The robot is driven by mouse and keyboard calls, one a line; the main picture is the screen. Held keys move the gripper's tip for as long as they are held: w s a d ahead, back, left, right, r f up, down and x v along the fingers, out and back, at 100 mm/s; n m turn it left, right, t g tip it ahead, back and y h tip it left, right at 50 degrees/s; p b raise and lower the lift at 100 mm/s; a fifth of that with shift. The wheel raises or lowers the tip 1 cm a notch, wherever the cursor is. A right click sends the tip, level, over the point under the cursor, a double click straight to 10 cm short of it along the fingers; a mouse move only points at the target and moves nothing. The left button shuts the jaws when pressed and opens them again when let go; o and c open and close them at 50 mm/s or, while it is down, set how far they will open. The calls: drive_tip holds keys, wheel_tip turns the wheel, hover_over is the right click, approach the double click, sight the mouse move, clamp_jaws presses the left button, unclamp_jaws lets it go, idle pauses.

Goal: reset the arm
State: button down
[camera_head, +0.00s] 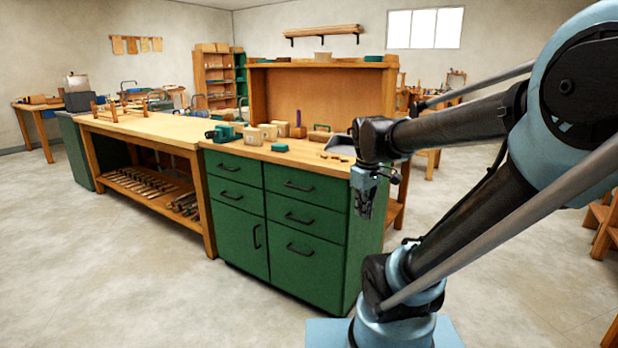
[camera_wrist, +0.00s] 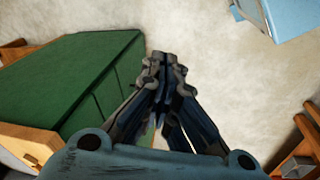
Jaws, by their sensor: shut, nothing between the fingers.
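My gripper (camera_head: 366,208) hangs pointing down at the right end of the green cabinet (camera_head: 228,222) in the head view. It is in front of the cabinet's side panel in the picture. In the wrist view my gripper (camera_wrist: 158,62) has its fingertips together, with nothing visible between them. Pale floor lies under the fingertips there, and the green cabinet (camera_wrist: 75,85) is to their left. My arm is raised and bent, reaching left from the right side of the head view.
A wooden workbench (camera_head: 150,125) adjoins the cabinet on the left. A wooden back panel (camera_head: 320,95) rises behind. Wooden furniture (camera_head: 604,222) stands at the right edge. The front floor (camera_head: 130,270) is clear.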

drive_tip(key=s+d+f+m, duration=0.3)
drive_tip(key=s+f+m, duration=0.5)
drive_tip(key=s, duration=0.2)
drive_tip(key=shift+s+f, duration=0.15)
drive_tip(key=shift+f, duration=0.05)
idle(0.5)
